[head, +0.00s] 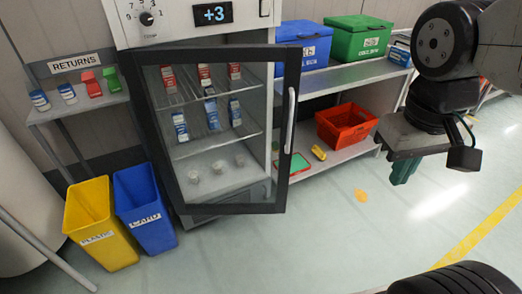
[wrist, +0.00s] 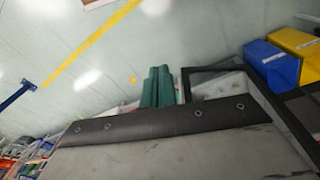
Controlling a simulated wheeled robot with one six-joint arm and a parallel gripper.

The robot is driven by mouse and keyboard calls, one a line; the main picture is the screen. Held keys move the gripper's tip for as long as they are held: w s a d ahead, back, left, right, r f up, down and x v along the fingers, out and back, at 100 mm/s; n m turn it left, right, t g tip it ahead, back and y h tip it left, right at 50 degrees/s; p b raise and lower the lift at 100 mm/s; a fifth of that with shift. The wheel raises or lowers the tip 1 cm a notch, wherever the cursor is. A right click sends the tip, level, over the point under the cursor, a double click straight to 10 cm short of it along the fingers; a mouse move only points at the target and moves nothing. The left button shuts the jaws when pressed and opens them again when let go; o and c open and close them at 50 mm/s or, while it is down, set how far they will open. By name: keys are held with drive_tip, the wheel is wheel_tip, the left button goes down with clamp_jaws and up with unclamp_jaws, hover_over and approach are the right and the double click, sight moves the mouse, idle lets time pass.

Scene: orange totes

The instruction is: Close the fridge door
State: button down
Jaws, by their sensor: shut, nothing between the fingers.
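The fridge (head: 190,22) has a glass door (head: 222,208) with a dark frame. The door stands ajar, its right side swung out past the cabinet. Its pale vertical handle (head: 291,118) is on the right side. Small cartons and cups on the shelves show through the glass. My gripper (head: 402,172) is to the right of the door, clear of it, with teal fingers pointing down. In the wrist view the fingers (wrist: 157,88) are together and empty. A dark frame (wrist: 215,71), which looks like the door, shows just right of them.
A yellow bin (head: 92,225) and a blue bin (head: 146,210) stand on the floor left of the door. A shelf unit (head: 340,76) with blue and green boxes and a red crate (head: 346,127) is at the right. The floor in front is clear, with an orange spot (head: 361,195).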

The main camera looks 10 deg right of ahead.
sight(287, 148)
drive_tip(key=w+f+n+h, duration=0.1)
drive_tip(key=w+f+h, duration=0.45)
drive_tip(key=w, duration=0.65)
drive_tip(key=w+f+n+h, duration=0.1)
drive_tip(key=w+f+h, duration=0.5)
drive_tip(key=w, duration=0.5)
drive_tip(key=w+a+f+n+t, duration=0.3)
drive_tip(key=w+a+f+t, duration=0.15)
drive_tip(key=f, duration=0.35)
drive_tip(key=w+a+f+n+t, duration=0.2)
drive_tip(key=w+a+f+t, duration=0.15)
drive_tip(key=a+f, duration=0.3)
drive_tip(key=w+a+f+n+t, duration=0.3)
drive_tip(key=w+a+f+t, duration=0.15)
drive_tip(key=f, duration=0.45)
drive_tip(key=shift+t+y, duration=0.25)
drive_tip(key=x, duration=1.2)
drive_tip(key=shift+w+d+r, duration=0.1)
drive_tip(key=shift+d+r, duration=0.15)
drive_tip(key=shift+r, duration=0.05)
